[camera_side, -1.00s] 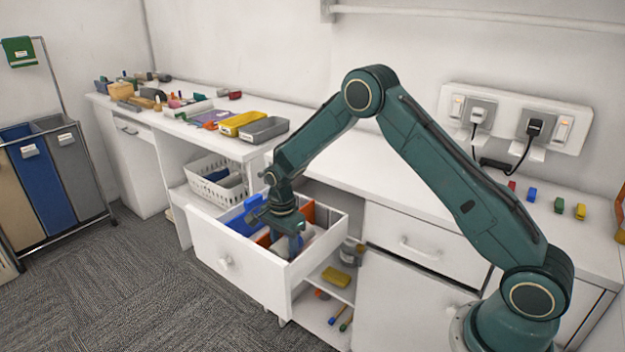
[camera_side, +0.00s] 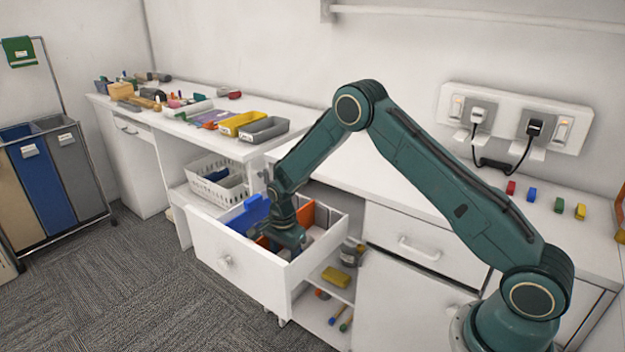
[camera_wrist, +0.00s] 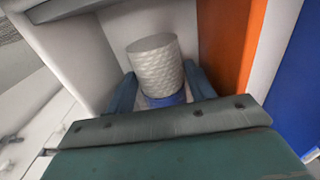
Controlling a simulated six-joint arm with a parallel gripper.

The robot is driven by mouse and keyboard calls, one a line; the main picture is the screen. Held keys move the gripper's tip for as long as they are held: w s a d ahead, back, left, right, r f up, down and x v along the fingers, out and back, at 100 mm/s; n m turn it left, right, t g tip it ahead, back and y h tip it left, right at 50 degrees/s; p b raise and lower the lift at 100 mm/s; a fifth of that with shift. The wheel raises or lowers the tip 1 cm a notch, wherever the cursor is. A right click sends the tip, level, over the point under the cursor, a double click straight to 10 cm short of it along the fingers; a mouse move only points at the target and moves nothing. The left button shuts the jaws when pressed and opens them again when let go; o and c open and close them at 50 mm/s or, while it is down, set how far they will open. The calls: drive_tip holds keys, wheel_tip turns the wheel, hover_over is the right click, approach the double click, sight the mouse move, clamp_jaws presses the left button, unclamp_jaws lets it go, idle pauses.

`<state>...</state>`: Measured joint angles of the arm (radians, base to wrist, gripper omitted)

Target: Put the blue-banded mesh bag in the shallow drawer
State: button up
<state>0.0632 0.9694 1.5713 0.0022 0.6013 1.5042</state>
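The blue-banded mesh bag (camera_wrist: 157,68) is a pale, ribbed cylinder with a blue band at its lower end. In the wrist view it is between the two fingers of my gripper (camera_wrist: 162,72), which look closed against its sides. The shallow drawer (camera_side: 240,275) is pulled out of the white bench. In the side view my gripper (camera_side: 290,240) is down inside the drawer, towards its right side, and hides the bag there. Whether the bag touches the drawer floor is hidden.
The drawer has orange and blue parts inside; an orange divider (camera_wrist: 228,45) stands right of the bag in the wrist view. White drawer walls are close on the other side. An open shelf with a yellow item (camera_side: 336,277) is below.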

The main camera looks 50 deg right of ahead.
sight(285, 252)
drive_tip(key=shift+r, duration=0.1)
wheel_tip(285, 252, up, 12)
idle(0.9)
drive_tip(key=shift+r, duration=0.2)
